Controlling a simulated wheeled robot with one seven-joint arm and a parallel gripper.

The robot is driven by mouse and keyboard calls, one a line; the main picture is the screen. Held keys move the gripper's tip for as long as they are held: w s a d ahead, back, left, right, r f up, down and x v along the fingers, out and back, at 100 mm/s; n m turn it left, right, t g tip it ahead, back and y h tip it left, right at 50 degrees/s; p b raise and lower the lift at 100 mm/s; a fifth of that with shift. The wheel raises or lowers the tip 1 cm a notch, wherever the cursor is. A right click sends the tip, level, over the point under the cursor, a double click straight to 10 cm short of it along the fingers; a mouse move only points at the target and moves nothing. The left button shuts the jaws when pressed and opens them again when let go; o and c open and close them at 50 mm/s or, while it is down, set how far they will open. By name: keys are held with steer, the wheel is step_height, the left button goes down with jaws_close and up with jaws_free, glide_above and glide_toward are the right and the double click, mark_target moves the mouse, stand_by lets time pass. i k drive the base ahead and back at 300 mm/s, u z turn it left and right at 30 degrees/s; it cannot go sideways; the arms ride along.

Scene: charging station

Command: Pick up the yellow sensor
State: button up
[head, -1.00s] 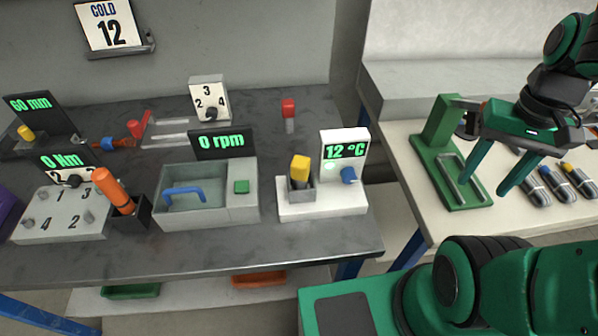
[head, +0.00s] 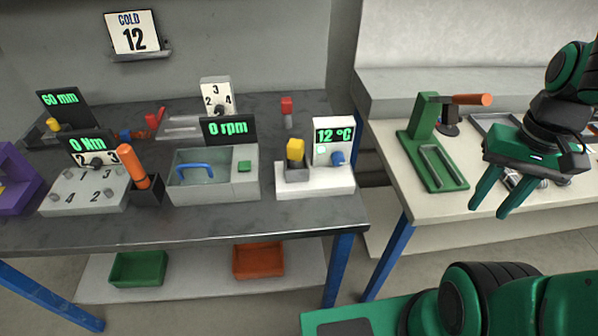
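The yellow sensor (head: 295,149) stands upright in a small grey holder (head: 297,173) on the white base of a unit whose display reads 12 °C (head: 334,137). Its lower part is hidden in the holder. My gripper (head: 493,202) is at the right, in front of the second table and well to the right of the sensor. Its two green fingers point down and stand apart, with nothing between them.
A blue knob (head: 338,158) sits right of the sensor, and a red-topped piece (head: 287,106) stands behind it. A grey basin (head: 203,185) with a blue handle is to its left. A green press stand (head: 432,160) is on the right table (head: 405,190). A gap separates the tables.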

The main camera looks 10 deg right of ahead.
mark_target(294, 147)
steer(key=z, duration=3.05)
steer(key=k, duration=2.2)
steer(key=u, duration=0.75)
